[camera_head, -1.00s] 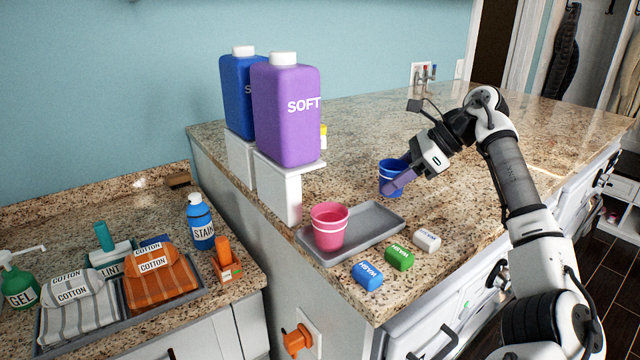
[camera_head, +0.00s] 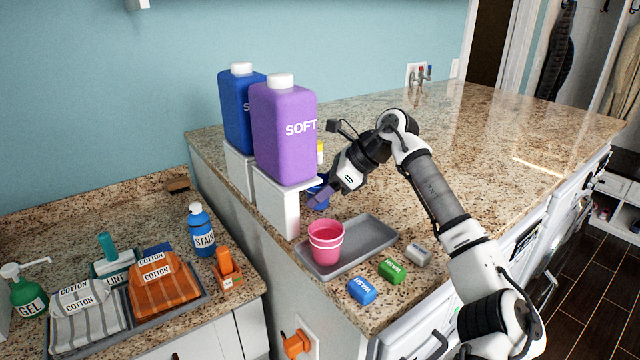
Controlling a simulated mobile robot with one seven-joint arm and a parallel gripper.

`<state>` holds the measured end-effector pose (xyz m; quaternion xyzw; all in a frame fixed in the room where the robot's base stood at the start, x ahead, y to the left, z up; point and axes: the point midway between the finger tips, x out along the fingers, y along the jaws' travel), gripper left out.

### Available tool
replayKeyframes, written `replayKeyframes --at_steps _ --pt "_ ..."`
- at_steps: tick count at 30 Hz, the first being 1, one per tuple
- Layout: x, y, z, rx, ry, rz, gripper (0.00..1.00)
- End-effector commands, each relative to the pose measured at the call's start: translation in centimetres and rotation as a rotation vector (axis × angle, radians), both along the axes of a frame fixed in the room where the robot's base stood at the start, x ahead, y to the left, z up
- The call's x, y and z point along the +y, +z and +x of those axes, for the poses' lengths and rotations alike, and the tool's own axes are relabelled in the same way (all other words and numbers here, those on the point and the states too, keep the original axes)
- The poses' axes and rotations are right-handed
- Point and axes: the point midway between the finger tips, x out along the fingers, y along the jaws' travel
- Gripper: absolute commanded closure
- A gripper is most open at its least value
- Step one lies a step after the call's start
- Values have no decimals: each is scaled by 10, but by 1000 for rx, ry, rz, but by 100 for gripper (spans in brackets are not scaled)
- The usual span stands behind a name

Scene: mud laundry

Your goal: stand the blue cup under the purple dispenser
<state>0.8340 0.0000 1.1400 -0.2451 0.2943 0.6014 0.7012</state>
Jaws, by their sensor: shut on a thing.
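The purple dispenser (camera_head: 284,137), labelled SOFT with a white cap, stands on a white stand (camera_head: 277,205) at the counter's left edge. My gripper (camera_head: 318,197) is shut on the blue cup (camera_head: 319,203), beside the stand's right side and below the overhanging shelf. The cup looks roughly upright, partly hidden by my gripper and the shelf edge. I cannot tell whether its base touches the counter or whether it is fully beneath the purple dispenser.
A pink cup (camera_head: 326,243) stands on a grey tray (camera_head: 375,236) just in front. A blue dispenser (camera_head: 237,112) stands behind the purple one. Blue (camera_head: 361,291), green (camera_head: 392,271) and white (camera_head: 418,254) blocks lie in front of the tray. The counter (camera_head: 480,140) is clear to the right.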

Motion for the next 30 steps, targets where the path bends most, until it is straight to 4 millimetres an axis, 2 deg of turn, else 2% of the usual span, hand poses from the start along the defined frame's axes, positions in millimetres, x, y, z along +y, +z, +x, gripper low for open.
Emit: replayKeyframes --at_steps 10,11,15,26,30 --pt "0 -5 0 -1 1 0 77" --pt "0 -4 0 -1 1 -1 50" --pt "0 -4 0 -1 1 -1 31" --pt "0 1 0 -2 2 0 30" --pt "-13 9 -1 -4 -1 -3 30"
